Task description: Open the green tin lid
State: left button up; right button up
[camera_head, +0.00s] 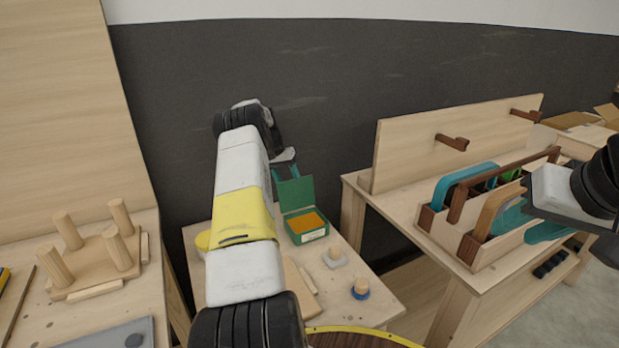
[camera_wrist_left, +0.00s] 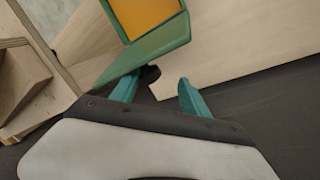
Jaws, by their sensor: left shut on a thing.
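The green tin (camera_head: 307,227) stands on the middle table with its lid (camera_head: 295,194) raised at the back. Its orange-yellow inside shows, also in the left wrist view (camera_wrist_left: 148,15). In the head view my left gripper (camera_head: 287,172) is just behind the lid, mostly hidden by my arm. My right gripper (camera_head: 530,224) is at the far right, fingers apart, in front of the wooden caddy.
A wooden caddy (camera_head: 497,250) with a handle stands on the right bench near my right gripper. A pegged wooden block (camera_head: 95,262) is on the left table. A dark wall (camera_head: 330,100) rises behind.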

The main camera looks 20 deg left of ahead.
pick_arm(q)
jog(key=w+v, duration=0.1)
jog(key=v, duration=0.6)
jog(key=shift+s+a+r, duration=0.2)
jog(key=shift+s+r, duration=0.2)
jog(key=shift+s, duration=0.15)
jog(key=shift+d, duration=0.1)
jog(key=s+d+r, duration=0.2)
jog(key=d+r, duration=0.7)
jog(key=r, duration=0.4)
jog(key=s+d+r+m+t+y, duration=0.1)
jog(key=s+d+r+t+y, duration=0.1)
jog(key=s+d+r, duration=0.85)
jog(key=s+d+r+t, duration=0.15)
jog(key=s+d, duration=0.45)
jog(key=s, duration=0.7)
jog(key=s+d+f, duration=0.2)
jog(key=s, duration=0.5)
jog(key=s+d+f+m+t+h, duration=0.1)
jog(key=s+d+f, duration=0.2)
jog(key=s, duration=0.4)
